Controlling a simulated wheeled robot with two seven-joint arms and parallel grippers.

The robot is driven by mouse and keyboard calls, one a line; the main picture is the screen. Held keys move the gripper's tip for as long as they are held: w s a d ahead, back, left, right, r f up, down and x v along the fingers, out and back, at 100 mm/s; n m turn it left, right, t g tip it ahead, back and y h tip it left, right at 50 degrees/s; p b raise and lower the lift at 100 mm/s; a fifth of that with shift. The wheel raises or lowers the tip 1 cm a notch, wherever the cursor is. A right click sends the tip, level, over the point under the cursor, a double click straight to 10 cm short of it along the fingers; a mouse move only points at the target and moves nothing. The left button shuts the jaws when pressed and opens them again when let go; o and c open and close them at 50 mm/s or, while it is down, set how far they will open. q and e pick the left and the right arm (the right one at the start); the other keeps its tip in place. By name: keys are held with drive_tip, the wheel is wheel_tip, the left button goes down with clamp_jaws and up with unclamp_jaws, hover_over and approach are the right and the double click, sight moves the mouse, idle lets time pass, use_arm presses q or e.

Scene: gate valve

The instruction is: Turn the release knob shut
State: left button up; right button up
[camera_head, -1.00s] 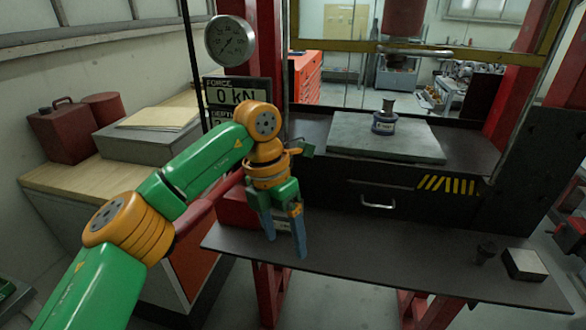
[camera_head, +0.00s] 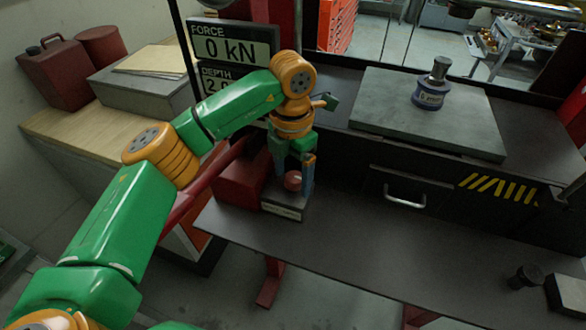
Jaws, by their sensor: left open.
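A round red knob (camera_head: 292,181), which looks like the release knob, sits above a small dark block with a pale label (camera_head: 284,211). The block stands at the left end of the dark bench. My left gripper (camera_head: 294,184) points down at the knob with its fingers open. The knob shows between the two fingers; I cannot tell whether either finger touches it. The fingers partly hide the knob's sides and the block behind. My right gripper is out of view.
A red box (camera_head: 240,180) stands just left of the block. The display (camera_head: 228,48) reads 0 kN. A grey plate (camera_head: 430,115) carries a small labelled cylinder (camera_head: 430,94). A drawer handle (camera_head: 404,197) is to the right. The bench's middle (camera_head: 400,260) is clear.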

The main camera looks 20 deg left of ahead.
use_arm(q)
drive_tip(key=shift+w+f, duration=0.3)
drive_tip(key=shift+w, duration=0.1)
drive_tip(key=shift+c, duration=0.7)
drive_tip(key=shift+s, duration=0.15)
clamp_jaws()
